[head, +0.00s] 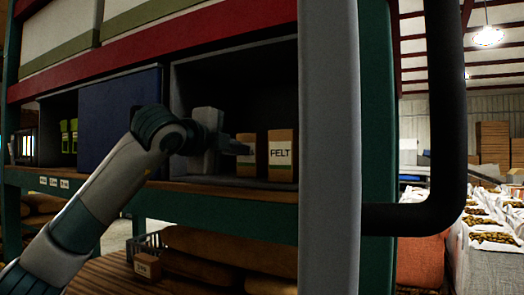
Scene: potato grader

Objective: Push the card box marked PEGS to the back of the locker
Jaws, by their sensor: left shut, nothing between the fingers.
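The locker (215,80) is an open dark compartment in the shelf rack. Two brown card boxes stand upright side by side inside it. The right one (281,172) has a white label that seems to read FELT. The left one (247,170) is partly covered by my gripper, and I cannot read a label on it. No box that I can read as PEGS shows. My left gripper (241,149) is shut and empty, in front of the left box. I cannot tell whether it touches that box. My right gripper is not in view.
A blue door panel (105,115) stands left of the locker opening. A grey upright post (330,150) and a black bar (447,100) block the right side. Below the wooden shelf edge (240,194) lie sacks, a wire basket (147,243) and a small box (147,265).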

